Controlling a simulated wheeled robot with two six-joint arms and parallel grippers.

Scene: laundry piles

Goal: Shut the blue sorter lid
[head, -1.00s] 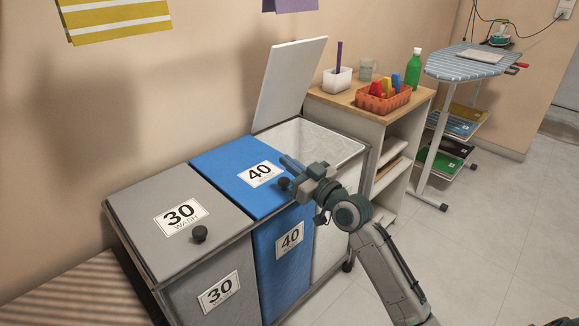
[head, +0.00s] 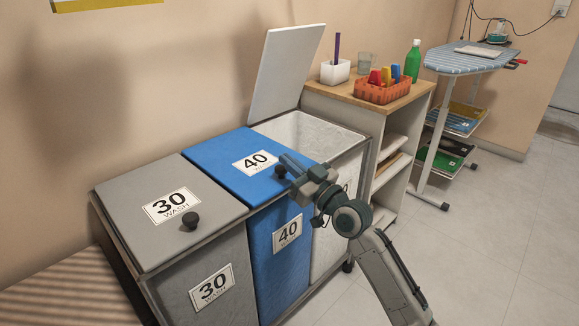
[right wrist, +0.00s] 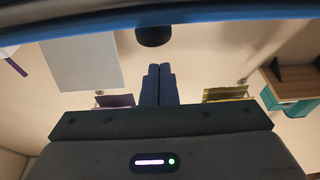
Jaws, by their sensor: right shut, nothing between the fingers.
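The blue sorter lid (head: 215,163), marked 40, lies flat on the middle bin, level with the grey lid. My right gripper (head: 286,160) is shut and empty, over the lid's right front part and close to the knob. In the right wrist view the shut fingers (right wrist: 157,72) point at the dark knob (right wrist: 153,36), with a gap in the picture between them. The lid's blue edge (right wrist: 230,15) runs across the top there. My left gripper is not in view.
The grey lid (head: 130,210) marked 30 is down. The white lid (head: 288,70) stands up behind its open white bin (head: 335,137). A wooden-topped shelf unit (head: 335,95) with an orange basket (head: 383,92) and an ironing board (head: 465,62) are at right. The floor in front is clear.

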